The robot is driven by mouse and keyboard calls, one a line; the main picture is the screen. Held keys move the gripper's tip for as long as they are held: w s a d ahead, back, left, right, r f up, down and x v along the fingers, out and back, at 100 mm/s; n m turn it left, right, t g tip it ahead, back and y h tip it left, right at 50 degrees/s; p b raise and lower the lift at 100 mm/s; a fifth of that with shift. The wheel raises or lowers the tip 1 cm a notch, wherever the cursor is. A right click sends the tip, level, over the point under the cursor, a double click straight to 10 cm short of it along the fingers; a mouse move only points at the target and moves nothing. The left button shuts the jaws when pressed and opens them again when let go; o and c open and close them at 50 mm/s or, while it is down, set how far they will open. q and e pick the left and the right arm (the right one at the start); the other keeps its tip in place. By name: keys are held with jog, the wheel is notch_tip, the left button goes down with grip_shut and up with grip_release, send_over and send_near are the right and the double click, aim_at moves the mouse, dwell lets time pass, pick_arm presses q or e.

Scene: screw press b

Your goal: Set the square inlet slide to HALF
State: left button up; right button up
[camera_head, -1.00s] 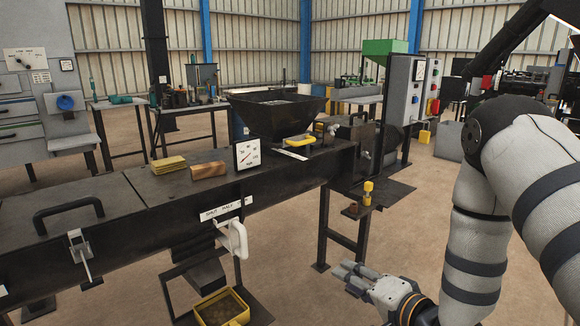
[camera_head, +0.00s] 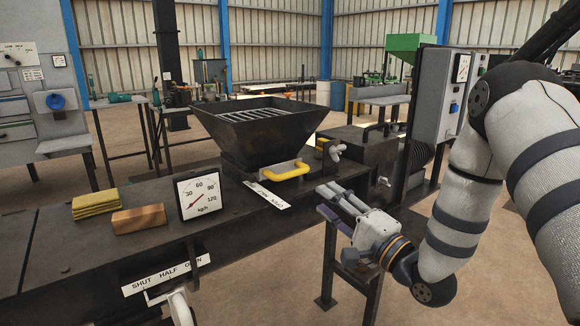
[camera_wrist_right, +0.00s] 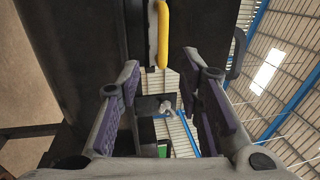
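The square black hopper (camera_head: 262,130) stands on the machine's dark top. At its foot a yellow handle (camera_head: 288,172) sits on a light metal slide plate (camera_head: 262,170). A white label strip (camera_head: 266,194) lies in front of it; its lettering is too small to read surely. My right gripper (camera_head: 328,198) is to the right of the handle, a little nearer me, and apart from it. In the right wrist view its two purple-padded fingers (camera_wrist_right: 167,95) are spread with nothing between them, and the yellow handle (camera_wrist_right: 162,38) shows beyond. My left gripper is out of view.
A dial gauge (camera_head: 198,194), a wooden block (camera_head: 139,219) and yellow pads (camera_head: 96,203) are on the machine top, left of the hopper. A lower strip reads SHUT HALF OPEN (camera_head: 166,274), beside a white handle (camera_head: 181,308). A small tap-like fitting (camera_head: 337,152) is right of the hopper.

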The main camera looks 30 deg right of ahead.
aim_at(295, 175)
jog(key=w, duration=0.4)
jog(key=w+a+r+b, duration=0.1)
jog(key=w, duration=0.2)
jog(key=w+r, duration=0.1)
jog(key=w, duration=0.3)
jog(key=shift+w+a+r, duration=0.15)
jog(key=shift+w+r, duration=0.1)
jog(key=shift+w, duration=0.05)
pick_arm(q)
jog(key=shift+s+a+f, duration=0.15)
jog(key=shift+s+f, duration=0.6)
pick_arm(e)
grip_shut()
